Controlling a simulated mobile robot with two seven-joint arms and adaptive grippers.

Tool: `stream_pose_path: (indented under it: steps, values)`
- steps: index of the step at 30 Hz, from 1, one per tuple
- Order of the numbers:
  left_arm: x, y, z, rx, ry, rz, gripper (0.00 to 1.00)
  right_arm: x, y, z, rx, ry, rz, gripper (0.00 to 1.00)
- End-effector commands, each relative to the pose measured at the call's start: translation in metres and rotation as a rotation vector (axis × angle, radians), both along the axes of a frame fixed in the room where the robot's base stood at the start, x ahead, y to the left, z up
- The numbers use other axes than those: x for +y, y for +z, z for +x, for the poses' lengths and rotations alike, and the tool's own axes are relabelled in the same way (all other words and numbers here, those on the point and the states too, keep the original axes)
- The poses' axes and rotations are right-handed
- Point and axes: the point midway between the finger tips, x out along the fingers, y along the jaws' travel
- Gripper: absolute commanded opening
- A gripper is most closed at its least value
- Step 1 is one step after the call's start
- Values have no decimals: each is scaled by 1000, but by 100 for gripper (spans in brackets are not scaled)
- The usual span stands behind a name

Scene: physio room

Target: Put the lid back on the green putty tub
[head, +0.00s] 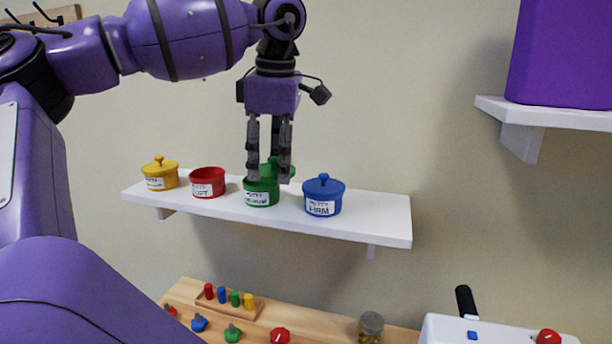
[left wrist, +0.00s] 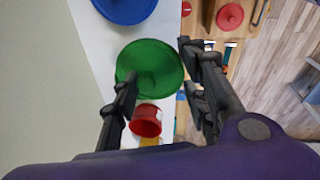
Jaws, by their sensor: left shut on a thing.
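The green putty tub (head: 262,198) stands on the white wall shelf, third from the left, with a white label. My left gripper (head: 268,178) points down over it, its fingers closed about the green lid (head: 291,172). The lid is at the tub's mouth, slightly right of and above it; I cannot tell whether they touch. In the left wrist view the round green lid (left wrist: 160,55) lies between and beyond the fingers of my left gripper (left wrist: 160,100) and hides the green tub. My right gripper is not in view.
On the white shelf (head: 375,222), a blue lidded tub (head: 323,200) is close on the right. An open red tub (head: 208,184) and a yellow lidded tub (head: 160,178) are on the left. Below is a wooden table (head: 310,322) with pegs and knobs. A purple box (head: 560,55) sits on another shelf.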

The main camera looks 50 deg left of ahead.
Motion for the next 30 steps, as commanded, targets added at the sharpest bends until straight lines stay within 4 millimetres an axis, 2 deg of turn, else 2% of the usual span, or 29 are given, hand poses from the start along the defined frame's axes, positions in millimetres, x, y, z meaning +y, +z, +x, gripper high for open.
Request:
stream_pose_path:
  steps: [1,4,9,14,20,30]
  values:
    - [18,4,-1,7,86,12,27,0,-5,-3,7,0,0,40]
    - [38,17,2,4,214,6,27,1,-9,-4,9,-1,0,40]
    - [49,32,7,0,305,2,27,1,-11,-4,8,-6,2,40]
    - [51,37,10,-3,330,-1,27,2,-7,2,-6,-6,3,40]
    - [51,27,10,-2,330,-2,27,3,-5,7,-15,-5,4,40]
    - [51,-5,9,-3,330,-3,27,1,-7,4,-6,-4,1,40]
